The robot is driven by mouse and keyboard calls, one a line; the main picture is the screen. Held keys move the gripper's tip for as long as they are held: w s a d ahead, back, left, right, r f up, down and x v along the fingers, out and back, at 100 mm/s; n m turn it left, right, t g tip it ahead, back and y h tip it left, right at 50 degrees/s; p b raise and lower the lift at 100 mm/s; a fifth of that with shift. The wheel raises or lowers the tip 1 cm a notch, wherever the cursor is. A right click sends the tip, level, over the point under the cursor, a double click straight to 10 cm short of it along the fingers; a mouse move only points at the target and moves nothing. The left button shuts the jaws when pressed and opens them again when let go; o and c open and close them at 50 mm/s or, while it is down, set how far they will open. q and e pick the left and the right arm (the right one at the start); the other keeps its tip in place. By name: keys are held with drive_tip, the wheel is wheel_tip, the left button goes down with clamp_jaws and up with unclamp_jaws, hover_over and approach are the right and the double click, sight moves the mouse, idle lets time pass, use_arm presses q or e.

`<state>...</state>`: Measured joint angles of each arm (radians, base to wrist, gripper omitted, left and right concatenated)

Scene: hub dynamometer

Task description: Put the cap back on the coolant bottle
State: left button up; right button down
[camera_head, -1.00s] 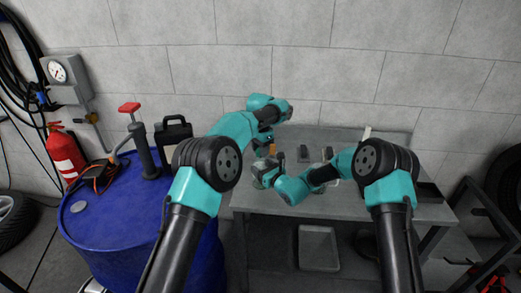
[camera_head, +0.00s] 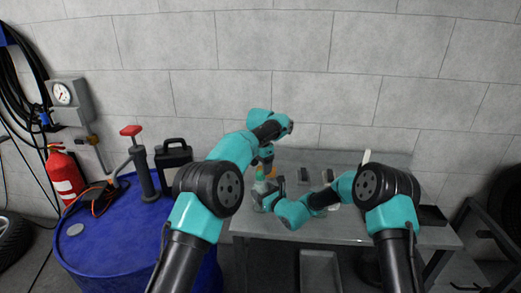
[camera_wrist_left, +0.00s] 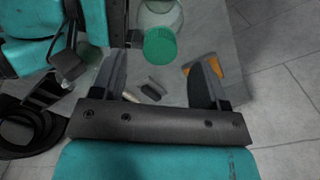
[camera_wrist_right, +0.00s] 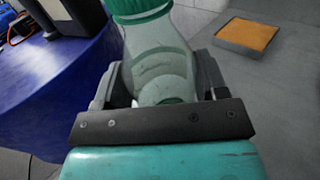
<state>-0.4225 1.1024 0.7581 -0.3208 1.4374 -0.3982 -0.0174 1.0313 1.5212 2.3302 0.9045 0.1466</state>
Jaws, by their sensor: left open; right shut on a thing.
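The coolant bottle (camera_wrist_right: 160,60) is pale and translucent, and my right gripper (camera_wrist_right: 158,95) is shut around its body. The green cap (camera_wrist_right: 138,8) sits on the bottle's top in the right wrist view, partly cut off by the frame edge. In the left wrist view the cap (camera_wrist_left: 160,46) lies just beyond the open fingers of my left gripper (camera_wrist_left: 157,76), with nothing between them. In the head view the left gripper (camera_head: 265,156) is above the cap (camera_head: 260,173), apart from it.
An orange-topped pad (camera_wrist_right: 247,35) lies on the grey table (camera_head: 300,232), near the bottle. Small dark items (camera_head: 305,175) lie farther back. A blue drum (camera_head: 110,235) with a pump and black canister (camera_head: 173,160) stands left. A dark tray (camera_head: 432,216) is at the table's right.

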use_arm(q)
wheel_tip(320, 180, up, 9)
drive_tip(key=shift+f, duration=0.2)
idle(0.4)
use_arm(e)
drive_tip(key=shift+c, duration=0.4)
unclamp_jaws()
drive_tip(key=v, duration=1.7)
drive_tip(key=shift+d, duration=0.2)
